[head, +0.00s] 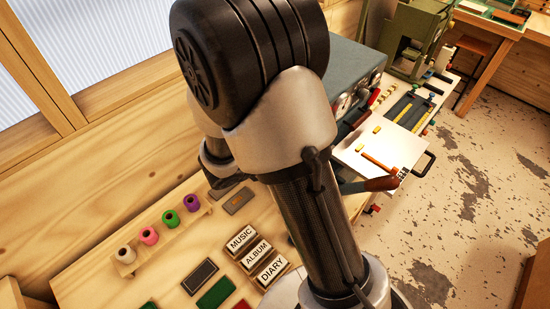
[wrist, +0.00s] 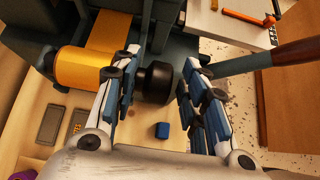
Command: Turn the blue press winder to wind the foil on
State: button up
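In the wrist view, a round black knob (wrist: 158,82) sits on the dark grey-blue press (wrist: 185,40). My gripper (wrist: 162,72) has its blue-padded fingers apart, one on each side of the knob. I cannot tell whether the pads touch it. A gold foil roll (wrist: 84,68) lies left of the fingers, with a gold strip (wrist: 110,30) running up from it. In the head view, my arm hides the gripper and knob; part of the grey-blue press (head: 352,70) shows behind it. A lever with a red-brown handle (wrist: 292,55) reaches in from the right.
A small blue block (wrist: 162,130) lies on the bench below the knob. Blocks reading MUSIC, ALBUM and DIARY (head: 257,256) and several coloured spools (head: 170,217) stand on the wooden bench. A white board (head: 385,150) lies right of my arm. Open floor (head: 480,200) is at right.

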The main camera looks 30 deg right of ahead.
jog(key=v, duration=1)
jog(key=s+a+f+t+h+b, duration=0.3)
jog(key=a+f+h+b, duration=0.4)
jog(key=a+b, duration=0.1)
jog(key=b+x, duration=0.2)
jog(key=x, duration=1.5)
jog(key=shift+s+d+r, duration=0.1)
jog(key=shift+d+r, duration=0.1)
jog(key=shift+d, duration=0.1)
grip_shut()
